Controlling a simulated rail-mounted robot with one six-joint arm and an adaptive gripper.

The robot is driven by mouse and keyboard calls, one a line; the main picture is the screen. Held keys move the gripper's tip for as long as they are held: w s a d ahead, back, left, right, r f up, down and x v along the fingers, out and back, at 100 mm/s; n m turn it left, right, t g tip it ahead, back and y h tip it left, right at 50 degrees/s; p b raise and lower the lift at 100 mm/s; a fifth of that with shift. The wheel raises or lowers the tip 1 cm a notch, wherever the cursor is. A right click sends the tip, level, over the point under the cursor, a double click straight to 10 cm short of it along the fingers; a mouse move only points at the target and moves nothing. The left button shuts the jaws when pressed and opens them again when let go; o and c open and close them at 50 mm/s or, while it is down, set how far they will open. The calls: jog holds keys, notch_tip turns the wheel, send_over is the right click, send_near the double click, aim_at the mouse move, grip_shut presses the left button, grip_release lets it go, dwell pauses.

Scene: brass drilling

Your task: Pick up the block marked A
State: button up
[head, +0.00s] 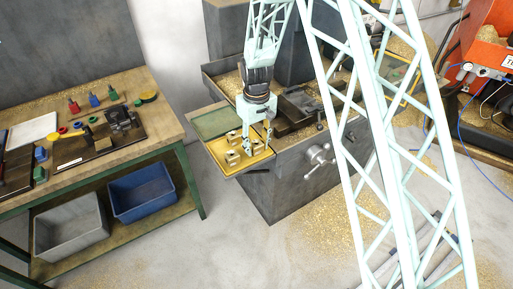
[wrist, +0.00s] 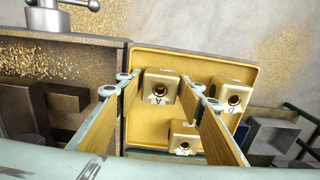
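Brass cube blocks, each with a round hole, stand on a yellow tray (wrist: 190,62). In the wrist view one block (wrist: 161,84) has a white mark that looks like an A. It shows in the gap between the fingers of my gripper (wrist: 166,89), which is open. I cannot tell whether the fingertips are level with the block; no grip shows. A second block (wrist: 184,138) is nearer the bottom, its mark hard to read. In the head view my gripper (head: 258,143) is over the tray (head: 251,168).
A green tray section (head: 213,122) adjoins the yellow tray. A grey machine with a vise handle (head: 319,156) stands right of it. A workbench (head: 165,118) with tools is at left, with grey (head: 72,228) and blue (head: 142,192) bins below.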

aim_at(256, 143)
jog(key=shift+c, duration=0.7)
jog(key=c, duration=0.8)
jog(key=shift+r, duration=0.15)
jog(key=shift+r, duration=1.7)
jog(key=s+d, duration=0.1)
jog(key=s, duration=0.4)
jog(key=s+d+r, duration=0.1)
jog(key=s+d, duration=0.1)
jog(key=s, duration=0.3)
jog(key=s+d, duration=0.2)
jog(key=s, duration=0.3)
jog(key=shift+s+r, duration=0.1)
jog(key=shift+r, duration=0.05)
